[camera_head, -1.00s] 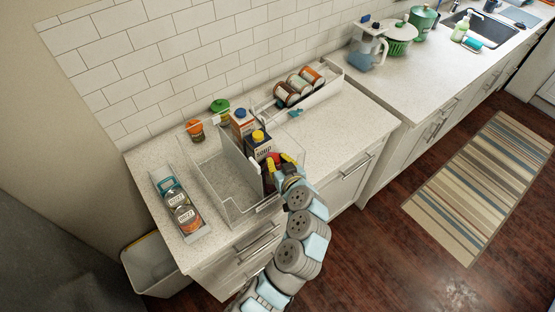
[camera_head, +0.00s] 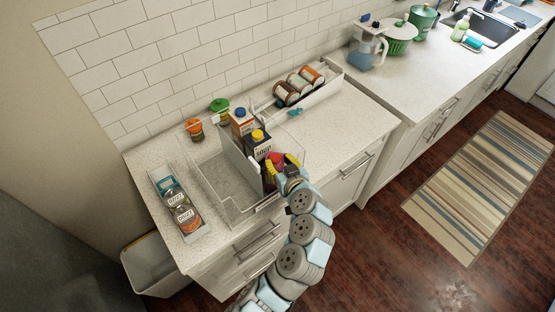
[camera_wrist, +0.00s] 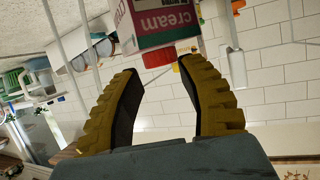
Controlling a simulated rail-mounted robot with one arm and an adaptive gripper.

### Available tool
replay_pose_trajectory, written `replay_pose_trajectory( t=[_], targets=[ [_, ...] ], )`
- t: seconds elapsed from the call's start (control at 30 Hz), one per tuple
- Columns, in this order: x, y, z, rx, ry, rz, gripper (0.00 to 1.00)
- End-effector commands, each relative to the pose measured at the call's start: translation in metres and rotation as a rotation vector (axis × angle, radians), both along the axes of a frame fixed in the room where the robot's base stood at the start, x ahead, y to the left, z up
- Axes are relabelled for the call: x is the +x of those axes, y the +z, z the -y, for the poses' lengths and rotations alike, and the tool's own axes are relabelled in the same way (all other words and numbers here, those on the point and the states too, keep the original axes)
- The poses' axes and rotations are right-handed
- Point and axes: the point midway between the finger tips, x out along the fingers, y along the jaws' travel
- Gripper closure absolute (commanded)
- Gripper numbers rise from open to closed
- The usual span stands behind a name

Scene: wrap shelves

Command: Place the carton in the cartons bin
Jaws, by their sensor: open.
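My gripper (camera_head: 283,165) has its yellow fingers spread apart at the front right of the clear bin (camera_head: 236,213). In the wrist view my gripper (camera_wrist: 160,78) is open and empty. The cream carton (camera_wrist: 165,22), magenta and dark green, is just beyond the fingertips, its red cap towards me. In the head view that red cap (camera_head: 277,158) shows beside the fingers; the carton's body is mostly hidden. A dark soup carton (camera_head: 259,150) with a yellow cap and an orange-and-white carton (camera_head: 241,124) with a blue cap stand in a row behind it, right of a clear divider.
The bin's left compartment (camera_head: 228,180) is empty. An orange-lidded jar (camera_head: 194,129) and a green-lidded one (camera_head: 219,107) stand by the wall.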

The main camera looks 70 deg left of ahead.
Motion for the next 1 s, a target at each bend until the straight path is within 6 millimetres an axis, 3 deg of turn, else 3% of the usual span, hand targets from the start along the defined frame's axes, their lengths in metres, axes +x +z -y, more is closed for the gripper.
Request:
replay_pose_trajectory(
  t=[0.6, 1.0],
  targets=[
    [-0.002, 0.033, 0.086, 0.003, -0.005, 0.003, 0.6],
    [-0.004, 0.037, 0.095, 0.0, 0.0, 0.0, 0.6]
  ],
)
